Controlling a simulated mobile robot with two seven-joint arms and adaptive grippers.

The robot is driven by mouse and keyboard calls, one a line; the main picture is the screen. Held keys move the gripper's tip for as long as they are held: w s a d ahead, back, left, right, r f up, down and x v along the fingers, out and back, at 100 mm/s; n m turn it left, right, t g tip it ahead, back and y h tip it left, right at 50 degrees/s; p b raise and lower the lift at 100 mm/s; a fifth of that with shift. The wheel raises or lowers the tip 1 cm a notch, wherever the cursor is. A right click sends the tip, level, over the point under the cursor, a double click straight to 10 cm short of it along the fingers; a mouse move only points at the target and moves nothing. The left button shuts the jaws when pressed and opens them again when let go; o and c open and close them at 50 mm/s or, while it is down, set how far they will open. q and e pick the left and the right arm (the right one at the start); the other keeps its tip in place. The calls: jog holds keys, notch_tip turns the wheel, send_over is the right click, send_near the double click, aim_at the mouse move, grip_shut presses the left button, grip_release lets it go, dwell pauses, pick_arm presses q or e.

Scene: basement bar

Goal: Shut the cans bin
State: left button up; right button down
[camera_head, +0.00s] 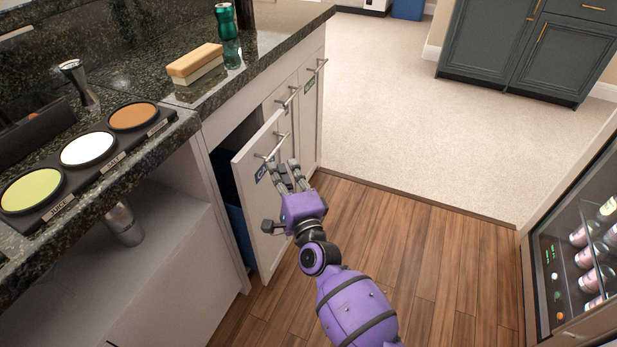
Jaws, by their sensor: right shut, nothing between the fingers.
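The cans bin (262,222) is a white pull-out front with a metal bar handle and a blue label that starts with "CA", partly hidden by my gripper. It stands partly out from the cabinet, with a dark gap and a blue bin side (238,232) behind it. My right gripper (288,170) is at the front's outer face, just below and beside the handle (272,149). Its fingers are shut with nothing between them. I cannot tell whether they touch the front. My left gripper is not in view.
Two closed fronts with bar handles (288,97) sit further along the cabinet. A glass-door bottle fridge (575,245) stands at right. The wood floor (430,265) between is clear.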

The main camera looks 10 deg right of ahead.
aim_at(255, 159)
jog(key=w+a, duration=0.2)
jog(key=a, duration=0.1)
jog(key=w+a+b, duration=0.1)
jog(key=a, duration=0.1)
jog(key=shift+w+f, duration=0.1)
jog(key=shift+w, duration=0.1)
jog(key=shift+w+a, duration=0.5)
jog(key=shift+a, duration=0.2)
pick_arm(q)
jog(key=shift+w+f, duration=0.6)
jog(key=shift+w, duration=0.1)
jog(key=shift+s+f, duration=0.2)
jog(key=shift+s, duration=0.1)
